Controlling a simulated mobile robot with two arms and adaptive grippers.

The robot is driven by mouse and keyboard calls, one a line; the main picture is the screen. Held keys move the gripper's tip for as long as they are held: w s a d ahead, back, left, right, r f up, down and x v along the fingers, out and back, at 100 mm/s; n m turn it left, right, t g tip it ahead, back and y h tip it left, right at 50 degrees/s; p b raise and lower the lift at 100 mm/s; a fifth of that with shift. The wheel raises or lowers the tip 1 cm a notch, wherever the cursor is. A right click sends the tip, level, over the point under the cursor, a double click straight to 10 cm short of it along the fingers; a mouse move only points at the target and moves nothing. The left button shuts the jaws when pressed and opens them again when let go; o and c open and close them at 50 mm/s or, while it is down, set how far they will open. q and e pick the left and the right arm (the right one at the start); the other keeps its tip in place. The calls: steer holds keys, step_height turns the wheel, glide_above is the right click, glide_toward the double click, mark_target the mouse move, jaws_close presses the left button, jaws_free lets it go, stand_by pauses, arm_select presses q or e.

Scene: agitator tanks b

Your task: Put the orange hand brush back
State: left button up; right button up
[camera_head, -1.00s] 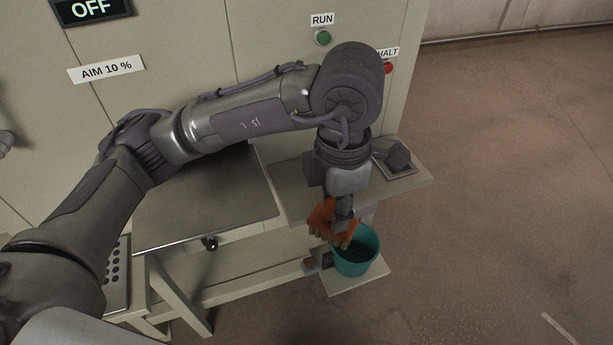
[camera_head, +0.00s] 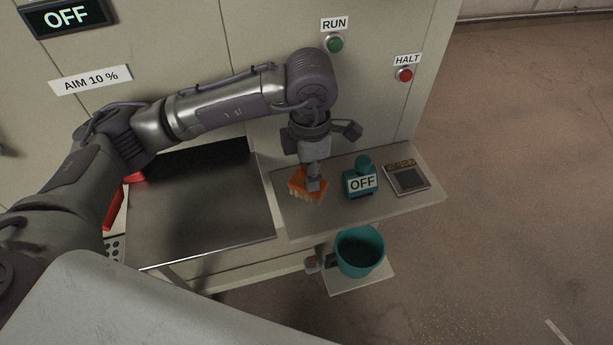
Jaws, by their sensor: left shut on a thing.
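My left gripper (camera_head: 313,180) is shut on the orange hand brush (camera_head: 299,185), its pale bristles pointing down. The brush is over the left part of the light side shelf (camera_head: 335,212); I cannot tell whether the bristles touch the shelf. The fingers cover part of the brush's right side. My right gripper is not in view.
A teal bucket (camera_head: 360,252) sits on a lower ledge. A dark metal worktop (camera_head: 205,215) lies left. HALT (camera_head: 404,75) and RUN (camera_head: 335,44) buttons are on the panel.

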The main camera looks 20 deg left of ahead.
arm_select(q)
steer(key=shift+w+a+f, duration=0.3)
steer(key=shift+a+f, duration=0.05)
steer(key=shift+f, duration=0.1)
step_height(320, 180, down, 3)
steer(key=shift+f+p, duration=0.1)
steer(key=shift+p, duration=0.75)
steer(key=shift+f, duration=0.25)
steer(key=shift+f+b, duration=0.2)
steer(key=shift+b, duration=0.1)
steer(key=o, duration=1)
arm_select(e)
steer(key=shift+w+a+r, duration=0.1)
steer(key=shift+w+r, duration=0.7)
arm_select(q)
steer(key=shift+r, duration=0.15)
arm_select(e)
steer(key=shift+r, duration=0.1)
